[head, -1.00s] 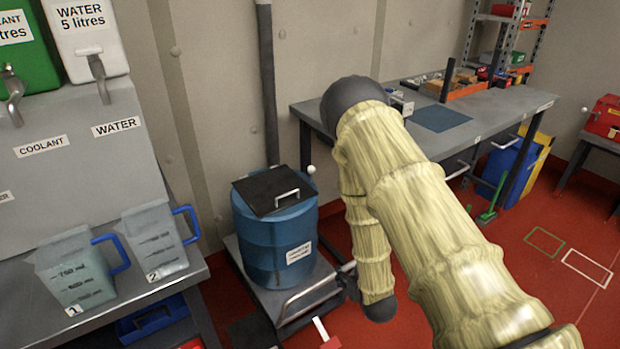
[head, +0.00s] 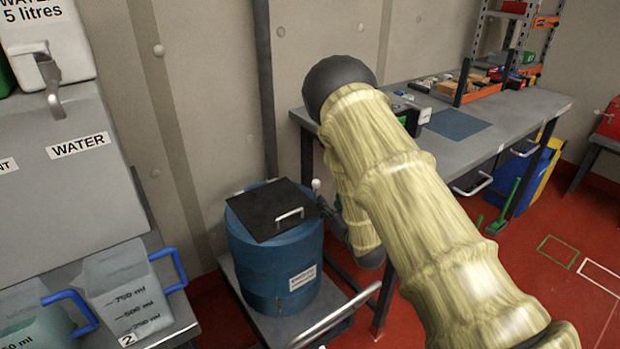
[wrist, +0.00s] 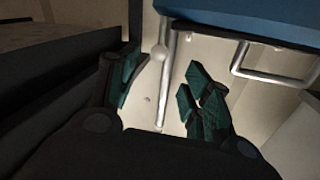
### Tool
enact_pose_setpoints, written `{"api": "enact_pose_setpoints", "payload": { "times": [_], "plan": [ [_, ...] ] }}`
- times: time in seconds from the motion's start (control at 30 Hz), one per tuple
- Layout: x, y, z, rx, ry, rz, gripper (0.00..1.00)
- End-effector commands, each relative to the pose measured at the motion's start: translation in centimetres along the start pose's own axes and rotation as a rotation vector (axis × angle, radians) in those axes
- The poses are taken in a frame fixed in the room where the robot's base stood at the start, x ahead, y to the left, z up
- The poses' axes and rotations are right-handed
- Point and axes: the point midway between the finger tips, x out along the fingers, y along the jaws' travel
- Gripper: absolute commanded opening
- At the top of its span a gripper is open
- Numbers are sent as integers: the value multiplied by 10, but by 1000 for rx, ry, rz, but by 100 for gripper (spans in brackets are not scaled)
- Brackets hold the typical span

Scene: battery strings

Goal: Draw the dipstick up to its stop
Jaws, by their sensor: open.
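A pale ball knob (head: 316,185), which looks like the top of the dipstick, stands at the right rim of the blue drum (head: 262,262) in the head view. The stem below it is mostly hidden there. My gripper (head: 326,208) is just below and right of the knob, partly hidden by my arm. In the wrist view my gripper (wrist: 155,95) is open, its two green-padded fingers apart. A pale ball (wrist: 159,53) shows beyond and between the fingertips, in line with a thin light rod (wrist: 161,105). I see no contact with the fingers.
The drum has a dark lid (head: 268,211) with a handle and stands on a grey trolley with a push bar (head: 338,316). A workbench (head: 515,117) is behind my arm. Measuring jugs (head: 125,292) stand at left.

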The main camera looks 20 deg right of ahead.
Motion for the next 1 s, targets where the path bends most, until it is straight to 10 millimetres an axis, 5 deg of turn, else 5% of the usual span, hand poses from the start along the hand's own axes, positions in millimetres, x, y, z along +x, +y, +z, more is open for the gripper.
{"api": "enact_pose_setpoints", "payload": {
  "times": [0.17, 0.7, 1.0],
  "plan": [
    [8, -2, 1, 0, -2, -3, 49],
    [89, -7, 2, -1, -3, -9, 49],
    [109, -5, 2, 0, -3, -5, 49]
  ]
}}
